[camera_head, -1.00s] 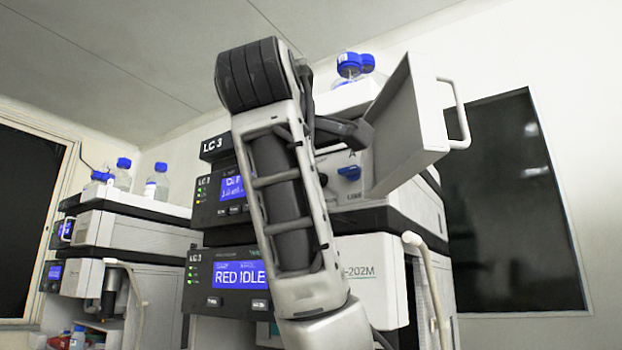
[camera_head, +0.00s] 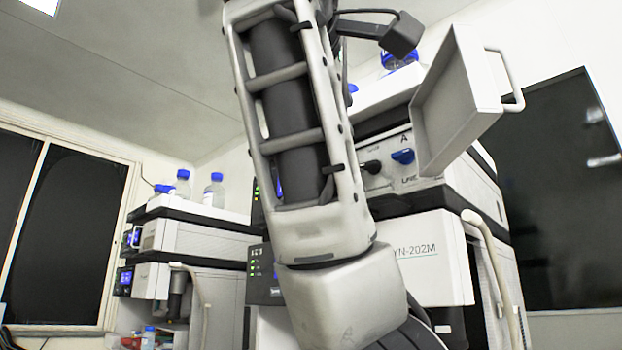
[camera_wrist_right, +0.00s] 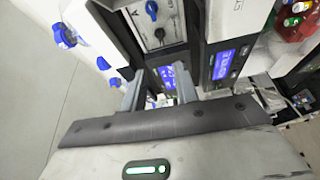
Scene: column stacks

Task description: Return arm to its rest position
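My right arm rises through the middle of the head view, very close to the camera, and its upper end leaves the top edge. A dark part of it sticks out at the upper right. My right gripper (camera_wrist_right: 159,72) shows in the right wrist view with its two fingers apart and nothing between them. Behind the gap is a lit blue screen of the instrument stack. My left gripper is not in view.
The arm partly hides the LC 3 stack (camera_head: 436,262). Its blue knob (camera_head: 402,156) shows beside a tilted open grey door (camera_head: 447,107) with a handle. Blue-capped bottles (camera_head: 216,190) stand on a second stack (camera_head: 205,241) at left. A dark window (camera_head: 560,200) is at right.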

